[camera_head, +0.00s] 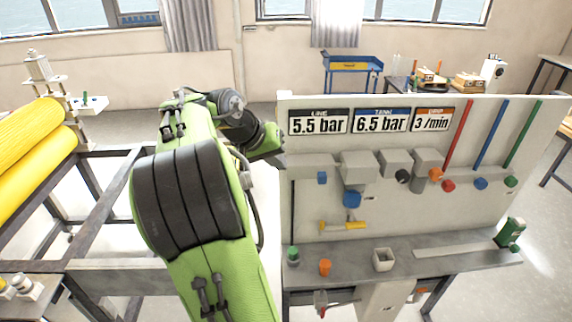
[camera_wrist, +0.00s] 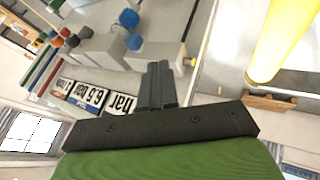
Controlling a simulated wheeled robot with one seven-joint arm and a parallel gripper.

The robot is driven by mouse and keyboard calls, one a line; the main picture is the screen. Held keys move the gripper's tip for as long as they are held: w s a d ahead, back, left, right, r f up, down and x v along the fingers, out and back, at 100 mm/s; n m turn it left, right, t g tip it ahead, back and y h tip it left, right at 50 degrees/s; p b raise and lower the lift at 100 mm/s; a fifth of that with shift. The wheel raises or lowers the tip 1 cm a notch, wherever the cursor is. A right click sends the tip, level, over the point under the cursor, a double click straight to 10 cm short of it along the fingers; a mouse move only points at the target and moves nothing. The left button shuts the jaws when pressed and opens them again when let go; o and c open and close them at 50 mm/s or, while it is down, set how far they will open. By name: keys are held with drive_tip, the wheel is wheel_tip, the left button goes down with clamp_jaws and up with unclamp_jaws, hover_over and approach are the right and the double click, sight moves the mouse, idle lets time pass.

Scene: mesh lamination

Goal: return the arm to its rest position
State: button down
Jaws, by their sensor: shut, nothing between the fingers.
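My green arm (camera_head: 205,200) is raised in the middle of the head view and bent. Its far end reaches away from me, just left of a white panel. My gripper (camera_wrist: 160,68) shows in the wrist view with its two dark fingers together and nothing between them. In the head view the fingers are hidden or too small to make out. The gripper appears clear of the panel, and I see no contact in either view.
The panel (camera_head: 400,215) on the right bears gauge signs, valves and a shelf (camera_head: 455,252) with small parts. A dark frame (camera_head: 110,210) with yellow rollers (camera_head: 35,150) stands at left. A blue cart (camera_head: 352,75) is behind. Open floor (camera_head: 262,110) shows between.

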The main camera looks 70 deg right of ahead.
drive_tip(key=shift+w+a, duration=0.1)
idle(0.4)
drive_tip(key=shift+w, duration=0.1)
drive_tip(key=w+a+f+n+t+y+b, duration=0.1)
drive_tip(key=w+a+f+n+t+b, duration=0.15)
drive_tip(key=a, duration=0.65)
drive_tip(key=w+a+f+n+t+y+b, duration=0.15)
drive_tip(key=w+a+n+t, duration=0.25)
drive_tip(key=a, duration=0.5)
drive_tip(key=s+a+f+n+t+y, duration=0.1)
drive_tip(key=s+a+f+n+y, duration=0.1)
drive_tip(key=a, duration=0.8)
drive_tip(key=s+a+f+n+t+y+b, duration=0.1)
drive_tip(key=s+a+f+n+y, duration=0.1)
drive_tip(key=s+a+n, duration=0.3)
drive_tip(key=a+f, duration=0.1)
drive_tip(key=a, duration=0.3)
drive_tip(key=shift+a+f, duration=0.35)
drive_tip(key=shift+f, duration=0.05)
